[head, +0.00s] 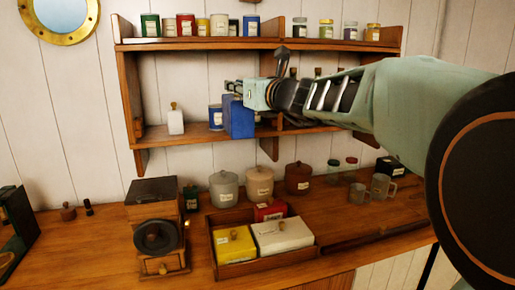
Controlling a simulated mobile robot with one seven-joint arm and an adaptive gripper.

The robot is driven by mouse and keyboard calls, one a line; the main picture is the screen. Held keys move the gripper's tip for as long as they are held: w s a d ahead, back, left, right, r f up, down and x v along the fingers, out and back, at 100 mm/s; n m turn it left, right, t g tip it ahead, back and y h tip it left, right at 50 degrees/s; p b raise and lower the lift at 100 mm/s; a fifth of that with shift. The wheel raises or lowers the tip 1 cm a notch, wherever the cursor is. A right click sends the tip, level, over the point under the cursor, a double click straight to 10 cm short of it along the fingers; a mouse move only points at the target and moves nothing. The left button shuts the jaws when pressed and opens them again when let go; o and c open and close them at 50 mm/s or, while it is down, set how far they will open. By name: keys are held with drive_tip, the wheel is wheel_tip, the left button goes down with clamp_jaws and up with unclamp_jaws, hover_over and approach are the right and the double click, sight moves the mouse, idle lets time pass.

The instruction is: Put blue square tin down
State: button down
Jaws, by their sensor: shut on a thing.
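The blue square tin (239,118) is in front of the lower wall shelf in the head view, a little left of its middle. My gripper (236,92) comes in from the right and is shut on the tin near its top. The tin looks upright, and its lower edge is near the height of the lower shelf board (188,136). I cannot tell whether it touches the board. The fingertips are small in this view and partly merge with the tin.
A blue round tin (215,118) stands close left of the held tin, with a white bottle (176,119) further left. The upper shelf carries several tins and jars. On the counter below are a wooden tray (262,266) with boxes, canisters (224,189) and a grinder (157,232).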

sight(245, 112)
drive_tip(key=shift+y, duration=0.4)
drive_tip(key=f, duration=0.2)
drive_tip(key=d+f, duration=0.1)
drive_tip(key=f, duration=0.1)
drive_tip(key=s+d+f, duration=0.1)
drive_tip(key=f, duration=0.1)
drive_tip(key=shift+f, duration=0.35)
drive_tip(key=s+d+f+n+g+y, duration=0.1)
drive_tip(key=s+d+f, duration=0.4)
drive_tip(key=f, duration=0.9)
drive_tip(key=s+d+f+n+g+y, duration=0.1)
drive_tip(key=s+d+f, duration=0.4)
drive_tip(key=f, duration=0.8)
drive_tip(key=s+d+f+n+g+y, duration=0.2)
drive_tip(key=s+d+f, duration=0.3)
drive_tip(key=f, duration=0.9)
drive_tip(key=shift+s+d+f+g, duration=0.15)
drive_tip(key=shift+d+f+g, duration=0.15)
drive_tip(key=shift+d, duration=0.45)
drive_tip(key=m+t+h, duration=0.4)
drive_tip(key=t+h, duration=0.1)
drive_tip(key=h, duration=0.1)
drive_tip(key=shift+r+m, duration=0.1)
drive_tip(key=shift+m, duration=0.3)
drive_tip(key=shift+a, duration=0.2)
